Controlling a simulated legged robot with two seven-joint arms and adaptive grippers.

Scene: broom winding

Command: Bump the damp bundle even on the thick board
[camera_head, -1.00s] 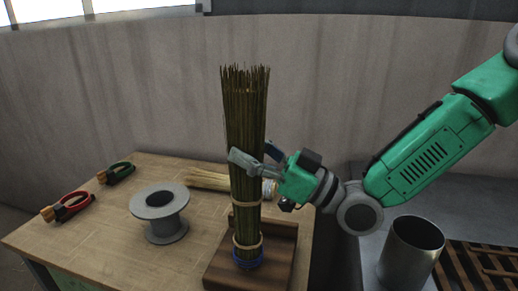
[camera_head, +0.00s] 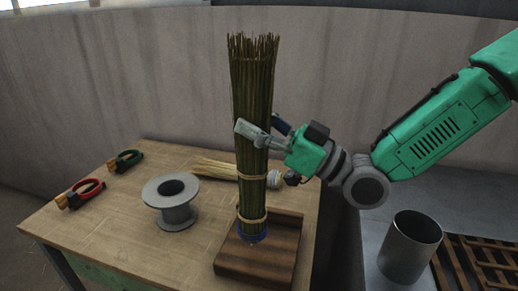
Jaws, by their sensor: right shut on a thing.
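The bundle (camera_head: 252,90) is a tall sheaf of greenish-brown stalks, close to upright, with two pale ties and a blue band (camera_head: 252,236) at its lower end. Its top ends are slightly uneven. My right gripper (camera_head: 255,136) is shut around the bundle above the upper tie, coming from the right. The bundle's lower end appears a little above the thick board (camera_head: 258,266), a dark wooden block with a raised edge at the back and right. The exact gap is hard to tell. My left gripper is not in view.
A grey spool (camera_head: 171,205) stands left of the board. Red-handled (camera_head: 82,194) and green-handled (camera_head: 126,162) tools lie at the table's left. A paler bundle (camera_head: 215,169) lies behind. A metal cylinder (camera_head: 410,247) and slatted rack (camera_head: 480,265) are at the right.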

